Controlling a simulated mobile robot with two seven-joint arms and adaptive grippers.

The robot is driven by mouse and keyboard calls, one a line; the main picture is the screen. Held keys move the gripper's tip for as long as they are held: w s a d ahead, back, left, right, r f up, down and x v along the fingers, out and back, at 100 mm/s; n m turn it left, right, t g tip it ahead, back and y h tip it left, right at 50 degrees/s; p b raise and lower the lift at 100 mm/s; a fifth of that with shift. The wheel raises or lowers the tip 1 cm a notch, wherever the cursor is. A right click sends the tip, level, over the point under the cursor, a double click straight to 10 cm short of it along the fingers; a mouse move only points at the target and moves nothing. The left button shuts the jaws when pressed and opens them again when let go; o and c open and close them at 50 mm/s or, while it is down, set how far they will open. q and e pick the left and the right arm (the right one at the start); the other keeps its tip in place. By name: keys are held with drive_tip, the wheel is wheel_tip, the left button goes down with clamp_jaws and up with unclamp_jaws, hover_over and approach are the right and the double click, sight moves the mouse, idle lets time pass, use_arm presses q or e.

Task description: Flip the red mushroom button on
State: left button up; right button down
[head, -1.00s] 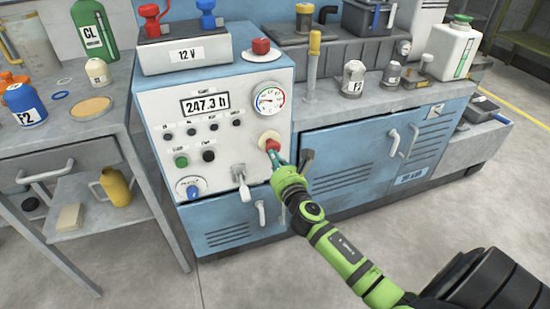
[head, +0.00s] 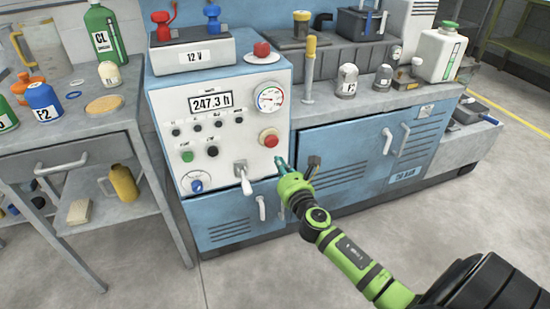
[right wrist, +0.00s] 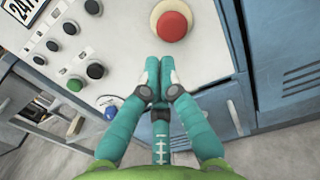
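The red mushroom button (head: 270,139) sits on a pale collar on the light front panel (head: 222,105) of the blue cabinet, below the round gauge. It also shows at the top of the right wrist view (right wrist: 173,26). My right gripper (head: 281,161) is just below and to the right of the button, apart from it. In the right wrist view its two teal fingers (right wrist: 159,75) are together at the tips with nothing between them. My left gripper is not in view.
The panel also carries a green button (head: 187,156), black buttons, a blue knob (head: 196,182) and a lever handle (head: 243,178). A second red button (head: 261,50) sits on top of the cabinet. A bench with bottles stands at the left. The floor in front is clear.

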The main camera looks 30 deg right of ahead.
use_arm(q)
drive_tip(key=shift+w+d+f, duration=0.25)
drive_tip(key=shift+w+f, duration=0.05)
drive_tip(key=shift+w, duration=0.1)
use_arm(e)
drive_tip(key=d+v, duration=0.1)
drive_tip(key=v, duration=0.5)
drive_tip(key=shift+a+f, duration=0.25)
drive_tip(key=shift+f, duration=0.1)
